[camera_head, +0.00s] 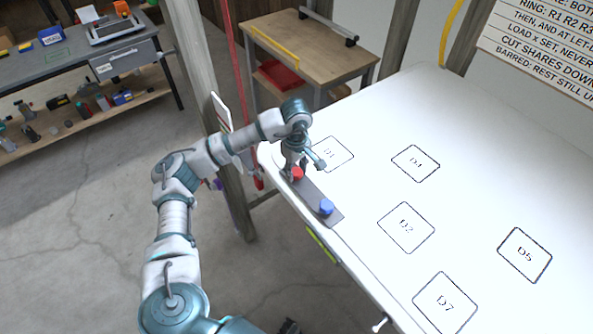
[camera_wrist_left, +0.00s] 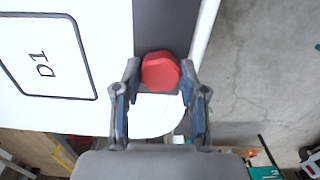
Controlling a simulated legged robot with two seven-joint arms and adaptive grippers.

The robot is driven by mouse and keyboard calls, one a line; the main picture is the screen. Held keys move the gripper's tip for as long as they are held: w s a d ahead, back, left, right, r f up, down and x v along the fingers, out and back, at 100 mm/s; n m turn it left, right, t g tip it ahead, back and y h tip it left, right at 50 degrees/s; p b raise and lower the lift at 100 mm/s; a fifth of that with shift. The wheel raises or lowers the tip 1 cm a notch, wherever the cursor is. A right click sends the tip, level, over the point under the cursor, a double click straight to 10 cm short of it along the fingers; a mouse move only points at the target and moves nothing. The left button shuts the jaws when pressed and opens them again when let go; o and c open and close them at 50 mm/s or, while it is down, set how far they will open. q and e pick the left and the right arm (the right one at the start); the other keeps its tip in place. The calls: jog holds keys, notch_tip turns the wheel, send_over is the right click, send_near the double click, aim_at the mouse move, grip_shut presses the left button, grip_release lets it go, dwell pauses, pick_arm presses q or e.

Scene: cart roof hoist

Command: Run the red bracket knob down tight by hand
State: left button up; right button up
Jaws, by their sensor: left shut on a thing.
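The red knob (camera_head: 297,174) sits on the dark bracket plate (camera_head: 312,193) at the left edge of the white table. It also shows in the left wrist view (camera_wrist_left: 160,72) as a faceted red disc between the fingertips. My left gripper (camera_head: 295,168) points down over it and is shut on it, with one finger at each side (camera_wrist_left: 160,82). The gripper covers part of the knob in the head view. A blue knob (camera_head: 326,207) stands on the near end of the same plate. My right gripper is not in view.
The white table (camera_head: 480,170) carries outlined squares such as D2 (camera_head: 406,228) and is otherwise clear. A wooden post (camera_head: 215,120) stands just left of the bracket. A wooden bench (camera_head: 310,50) with a red bin (camera_head: 281,75) is behind.

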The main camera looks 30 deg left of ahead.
aim_at(296, 170)
pick_arm(q)
jog(key=shift+w+r+m, duration=0.1)
jog(key=shift+r+m, duration=0.1)
jog(key=shift+m, duration=0.3)
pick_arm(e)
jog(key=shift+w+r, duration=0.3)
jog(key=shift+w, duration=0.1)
pick_arm(q)
jog(key=o, duration=0.9)
jog(key=shift+o, duration=1.2)
jog(key=shift+f, duration=0.15)
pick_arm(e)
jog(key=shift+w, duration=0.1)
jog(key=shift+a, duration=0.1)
pick_arm(q)
notch_tip(296, 170, up, 12)
jog(key=shift+a, duration=0.15)
